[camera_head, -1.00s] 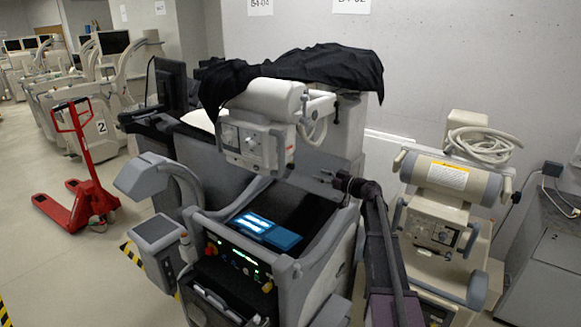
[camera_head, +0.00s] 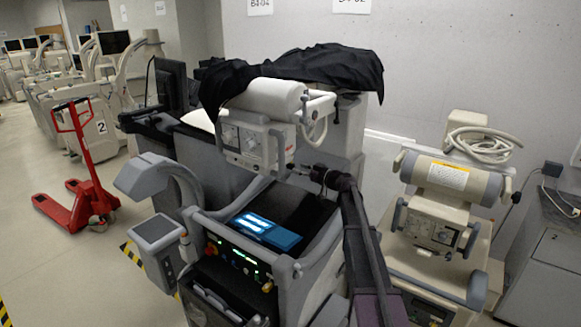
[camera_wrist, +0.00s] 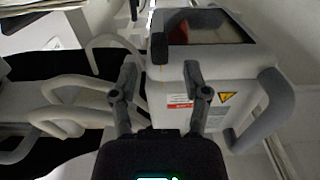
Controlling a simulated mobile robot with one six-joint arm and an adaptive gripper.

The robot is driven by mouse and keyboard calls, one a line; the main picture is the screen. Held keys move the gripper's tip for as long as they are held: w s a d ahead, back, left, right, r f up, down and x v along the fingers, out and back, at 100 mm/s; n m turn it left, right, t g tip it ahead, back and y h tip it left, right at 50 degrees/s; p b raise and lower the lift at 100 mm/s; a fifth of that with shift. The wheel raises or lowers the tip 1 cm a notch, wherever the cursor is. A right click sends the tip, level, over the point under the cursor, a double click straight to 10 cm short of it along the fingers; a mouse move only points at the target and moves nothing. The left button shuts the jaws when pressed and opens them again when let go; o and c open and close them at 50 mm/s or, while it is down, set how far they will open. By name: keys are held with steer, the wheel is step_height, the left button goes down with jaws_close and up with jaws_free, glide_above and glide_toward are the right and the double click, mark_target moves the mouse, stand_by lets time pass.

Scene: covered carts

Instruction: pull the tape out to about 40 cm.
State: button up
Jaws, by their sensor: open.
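The pale X-ray head box (camera_head: 250,137) hangs from the covered cart's arm, with knobs on its front and a handle frame. In the wrist view the box (camera_wrist: 215,85) fills the space ahead, with a dark window, a red-and-white label and a yellow warning triangle. My gripper (camera_wrist: 160,74) is open, its two fingers apart and in front of the box's lower left part. Nothing shows held between them. In the head view my gripper (camera_head: 296,172) is just right of and below the box.
A black cover (camera_head: 310,68) drapes over the cart's top. A blue-lit screen (camera_head: 262,232) lies on the console below the box. A second X-ray cart (camera_head: 440,225) stands at the right. A red pallet jack (camera_head: 88,185) stands on open floor at the left.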

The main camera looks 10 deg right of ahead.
mark_target(294, 166)
steer(key=shift+x, duration=2.35)
jaws_close()
